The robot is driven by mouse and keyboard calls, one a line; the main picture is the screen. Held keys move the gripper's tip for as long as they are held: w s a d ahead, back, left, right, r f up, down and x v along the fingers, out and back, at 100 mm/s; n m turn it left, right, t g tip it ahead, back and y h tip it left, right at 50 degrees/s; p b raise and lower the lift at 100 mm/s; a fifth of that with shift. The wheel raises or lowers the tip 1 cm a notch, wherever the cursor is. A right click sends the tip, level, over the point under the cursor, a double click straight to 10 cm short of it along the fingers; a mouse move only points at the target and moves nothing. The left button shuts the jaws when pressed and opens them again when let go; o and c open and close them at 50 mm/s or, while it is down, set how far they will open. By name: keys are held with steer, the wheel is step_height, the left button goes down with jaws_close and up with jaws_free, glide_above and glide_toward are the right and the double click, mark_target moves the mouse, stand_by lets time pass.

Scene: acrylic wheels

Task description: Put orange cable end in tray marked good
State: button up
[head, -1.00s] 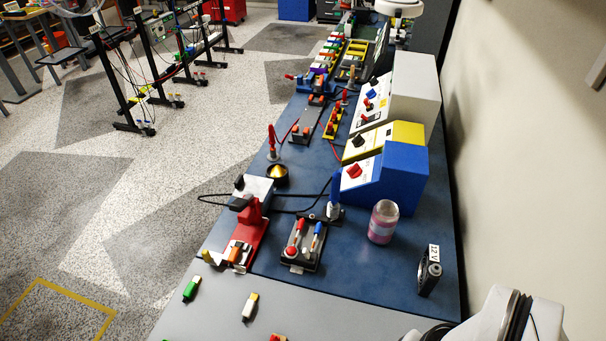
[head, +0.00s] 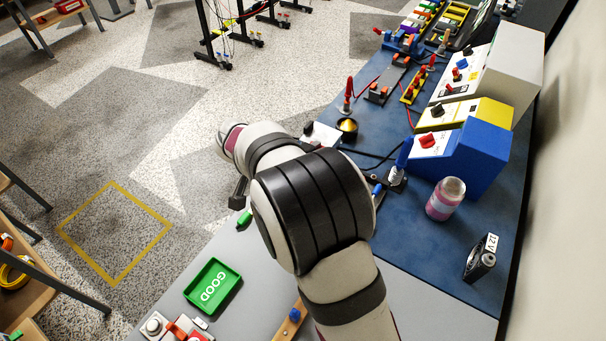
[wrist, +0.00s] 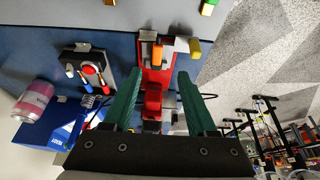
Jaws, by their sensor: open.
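The orange cable end (wrist: 157,54) shows in the wrist view at the end of a red fixture (wrist: 154,75) on the blue mat. In the head view my arm hides the fixture and the orange end. My gripper (wrist: 160,74) is open, with its two green fingers apart and nothing between the tips; the fixture lies beyond them, in line with the gap. The contact, if any, cannot be judged. The green tray marked GOOD (head: 195,297) is empty on the grey table at the lower left in the head view.
A yellow end (wrist: 195,49) lies beside the orange one, and a green end (wrist: 208,8) lies farther off.

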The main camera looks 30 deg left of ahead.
steer(key=x, duration=0.8)
steer(key=shift+w+d+f, duration=0.15)
steer(key=shift+w+d, duration=0.1)
steer(key=shift+w, duration=0.05)
jaws_close()
